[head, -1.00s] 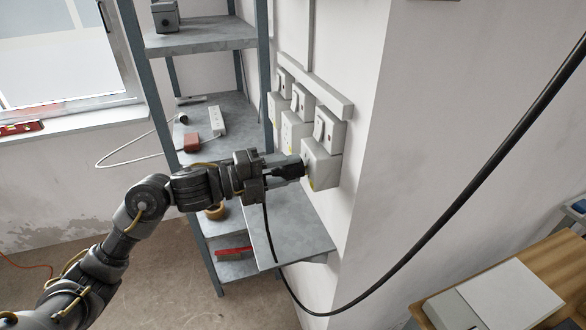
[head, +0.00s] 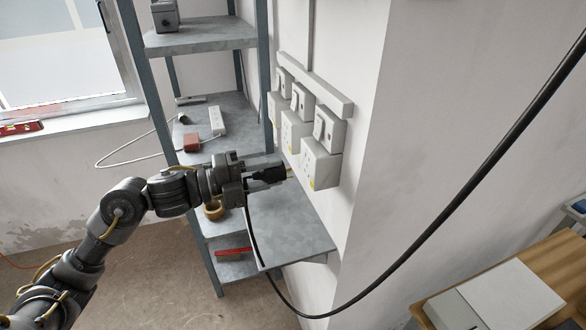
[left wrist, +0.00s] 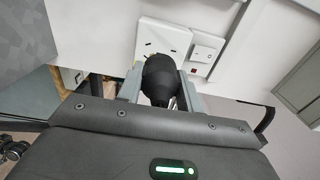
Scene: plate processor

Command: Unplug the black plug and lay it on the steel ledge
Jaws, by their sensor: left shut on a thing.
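The black plug (head: 267,176) is between the fingers of my left gripper (head: 262,174), which is shut on it. Its pins point right toward the wall, and a gap shows between it and the nearest white socket box (head: 320,166). In the left wrist view the plug (left wrist: 158,78) sits between the fingers, with a socket face (left wrist: 163,38) beyond it. The plug's black cable (head: 252,232) hangs below the gripper and loops right. My right gripper is not in view.
A steel shelf unit behind holds a white power strip (head: 218,121), a red item (head: 191,142) and a tape roll (head: 214,211). Two further socket boxes line the wall. A wooden table (head: 540,262) stands at the lower right.

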